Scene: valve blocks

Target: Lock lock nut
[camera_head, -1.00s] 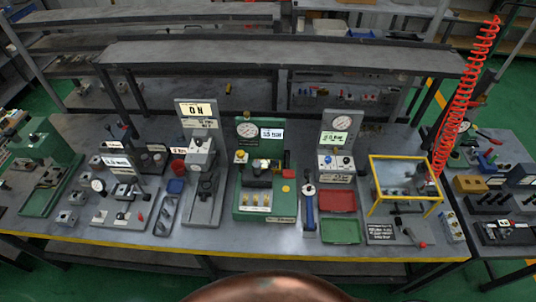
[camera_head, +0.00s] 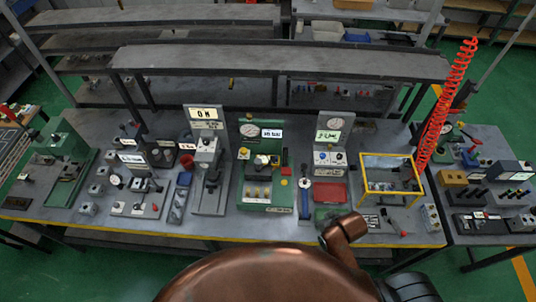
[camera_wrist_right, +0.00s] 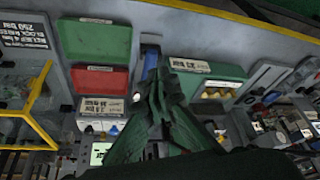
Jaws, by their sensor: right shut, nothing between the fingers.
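My right gripper (camera_wrist_right: 153,92) is shut and empty. In the right wrist view its dark fingers point toward a blue-handled wrench (camera_wrist_right: 150,62) and cover part of it; whether they touch it I cannot tell. In the head view the wrench (camera_head: 304,200) lies upright in the picture between the green test station and the red tray. The green test station (camera_head: 265,206) carries a gauge, a lit display and a small valve block (camera_head: 262,162). The lock nut is too small to make out. My left gripper is not in view.
A red tray (camera_head: 329,193) and a green tray (camera_head: 322,214) lie right of the wrench; my copper arm link partly hides the green one. A yellow-framed guard box (camera_head: 390,188) stands farther right. A grey station (camera_head: 209,200) stands left. The bench is crowded.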

